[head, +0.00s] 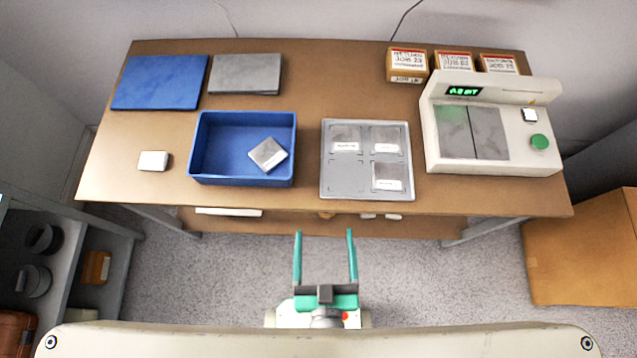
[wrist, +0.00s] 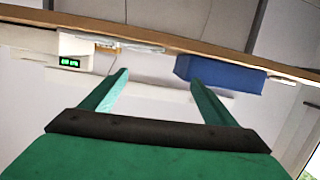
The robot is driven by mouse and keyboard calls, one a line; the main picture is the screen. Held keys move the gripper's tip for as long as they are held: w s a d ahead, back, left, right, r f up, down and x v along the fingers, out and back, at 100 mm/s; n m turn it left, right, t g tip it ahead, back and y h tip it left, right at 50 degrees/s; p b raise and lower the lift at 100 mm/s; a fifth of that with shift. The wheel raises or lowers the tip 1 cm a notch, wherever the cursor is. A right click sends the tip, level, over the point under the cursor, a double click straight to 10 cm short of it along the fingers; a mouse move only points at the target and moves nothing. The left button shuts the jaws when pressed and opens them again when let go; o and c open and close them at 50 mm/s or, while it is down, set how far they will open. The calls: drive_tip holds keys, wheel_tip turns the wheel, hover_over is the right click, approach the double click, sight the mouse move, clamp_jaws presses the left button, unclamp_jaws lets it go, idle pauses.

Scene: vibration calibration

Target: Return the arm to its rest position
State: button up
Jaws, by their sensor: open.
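My gripper (head: 324,245) is open and empty. It hangs in front of the table's front edge, close to my body, with its two green fingers pointing toward the table. In the wrist view the fingers (wrist: 158,88) stand wide apart with nothing between them. The wooden table (head: 300,200) lies beyond the gripper, and its edge runs slanted across the top of the wrist view.
On the table are a blue bin (head: 215,180) with a grey block (head: 268,154) in it, a grey tray (head: 366,176) with three labelled squares, and a white machine (head: 500,165) with a green display. A cardboard box (head: 585,250) stands at right, shelves (head: 75,270) at left.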

drive_tip(key=s, duration=0.1)
drive_tip(key=s+a, duration=0.1)
drive_tip(key=s, duration=0.1)
drive_tip(key=shift+a+r+m, duration=0.2)
drive_tip(key=shift+m, duration=0.2)
drive_tip(key=shift+w, duration=0.15)
